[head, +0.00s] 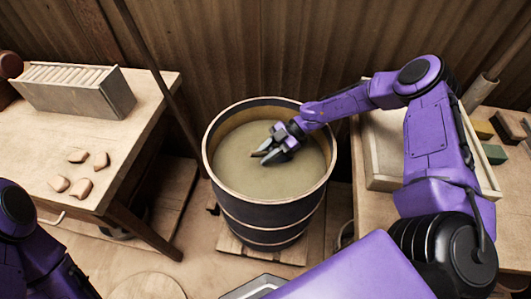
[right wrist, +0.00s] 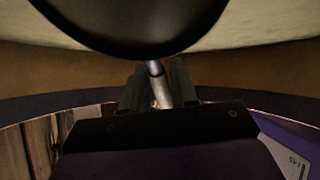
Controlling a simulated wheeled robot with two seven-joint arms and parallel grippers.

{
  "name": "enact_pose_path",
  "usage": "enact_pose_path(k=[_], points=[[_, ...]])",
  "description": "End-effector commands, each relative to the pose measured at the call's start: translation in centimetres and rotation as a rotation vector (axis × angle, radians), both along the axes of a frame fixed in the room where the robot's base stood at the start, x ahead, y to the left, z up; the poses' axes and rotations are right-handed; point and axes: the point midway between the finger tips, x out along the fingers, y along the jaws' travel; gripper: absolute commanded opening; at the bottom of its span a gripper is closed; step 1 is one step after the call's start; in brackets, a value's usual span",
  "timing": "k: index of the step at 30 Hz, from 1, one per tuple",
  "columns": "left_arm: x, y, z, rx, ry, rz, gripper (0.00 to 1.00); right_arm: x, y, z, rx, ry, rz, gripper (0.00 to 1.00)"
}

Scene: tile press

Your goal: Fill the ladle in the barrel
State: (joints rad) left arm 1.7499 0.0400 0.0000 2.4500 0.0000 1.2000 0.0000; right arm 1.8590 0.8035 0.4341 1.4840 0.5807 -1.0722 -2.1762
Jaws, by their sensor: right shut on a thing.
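The barrel (head: 262,212) is dark with pale hoops and stands at the middle of the head view. It holds a dull greenish-beige liquid (head: 240,176). My right gripper (head: 268,155) reaches in over the barrel's rim from the right. In the right wrist view it (right wrist: 157,88) is shut on the metal handle of the ladle (right wrist: 130,22). The ladle's dark rounded bowl fills the top of that view, in front of the pale liquid. In the head view the bowl is not clearly seen, and its contents cannot be told. My left gripper is not in view.
A wooden table (head: 90,192) on the left bears a box of upright tiles (head: 78,88) and several small clay pieces. On the right, a bench (head: 368,208) carries a pale tray (head: 378,160) and coloured blocks (head: 494,153). A slanting pole (head: 150,55) stands behind the barrel.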

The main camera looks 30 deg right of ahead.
Motion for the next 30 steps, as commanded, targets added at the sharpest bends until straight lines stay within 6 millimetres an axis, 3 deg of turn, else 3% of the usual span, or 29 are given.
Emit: enact_pose_path(k=[17,22,25,30], points=[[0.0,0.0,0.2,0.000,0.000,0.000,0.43,0.2,0.2,0.5,-0.030,-0.010,0.005,0.00],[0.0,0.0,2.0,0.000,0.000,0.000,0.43,-0.5,2.6,2.5,-0.143,-0.037,0.088,0.00],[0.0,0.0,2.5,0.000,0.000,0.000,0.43,-1.1,3.4,1.4,-0.205,-0.051,0.090,0.00],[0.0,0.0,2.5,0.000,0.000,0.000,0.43,-1.2,3.1,-0.9,-0.298,-0.071,0.038,0.00]])
